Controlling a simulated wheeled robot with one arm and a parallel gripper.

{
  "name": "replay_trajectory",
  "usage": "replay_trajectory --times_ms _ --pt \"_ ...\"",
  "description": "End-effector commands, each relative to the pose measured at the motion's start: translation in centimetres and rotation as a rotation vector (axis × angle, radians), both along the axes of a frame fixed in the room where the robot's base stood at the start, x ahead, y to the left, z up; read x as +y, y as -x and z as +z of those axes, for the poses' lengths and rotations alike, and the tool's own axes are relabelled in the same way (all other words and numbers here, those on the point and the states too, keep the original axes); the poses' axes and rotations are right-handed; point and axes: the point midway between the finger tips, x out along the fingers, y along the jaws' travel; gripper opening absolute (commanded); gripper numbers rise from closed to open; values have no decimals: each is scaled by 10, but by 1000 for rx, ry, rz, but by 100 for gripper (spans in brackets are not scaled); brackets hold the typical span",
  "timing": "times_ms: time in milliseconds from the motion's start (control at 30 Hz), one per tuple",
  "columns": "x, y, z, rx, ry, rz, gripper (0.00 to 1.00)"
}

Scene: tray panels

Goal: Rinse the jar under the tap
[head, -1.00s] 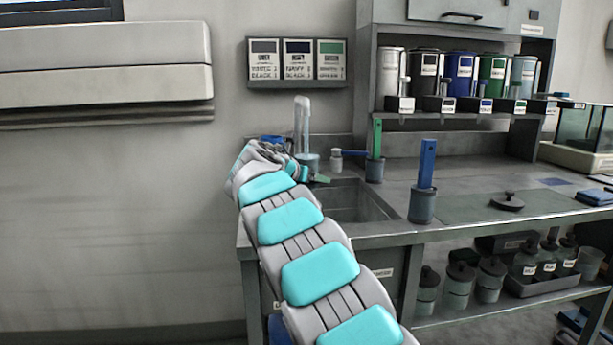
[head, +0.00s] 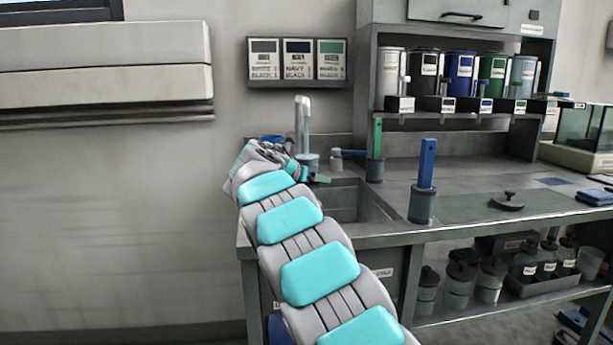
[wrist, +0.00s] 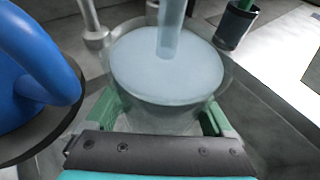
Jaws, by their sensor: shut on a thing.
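My gripper (wrist: 165,122) is shut on the clear jar (wrist: 165,115), with a green finger on each side of it. The jar is roughly upright under the tap (head: 302,112). In the wrist view a pale blue stream of water (wrist: 171,30) falls into the jar, and pale bluish water (wrist: 165,72) fills it to near the rim. In the head view my gripper (head: 316,176) is over the left end of the sink (head: 362,205), partly hidden by my arm; the jar also shows there (head: 311,160).
A large blue handle (wrist: 40,50) on a dark disc is close on the left in the wrist view. A grey pot with a green handle (head: 376,140) and one with a blue handle (head: 426,165) stand right of the tap.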

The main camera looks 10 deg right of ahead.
Motion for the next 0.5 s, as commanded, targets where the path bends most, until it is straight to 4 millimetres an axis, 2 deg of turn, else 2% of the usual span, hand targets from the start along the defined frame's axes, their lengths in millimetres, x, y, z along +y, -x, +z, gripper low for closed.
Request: replay_trajectory --times_ms 500 --pt "0 32 1 0 1 0 13"
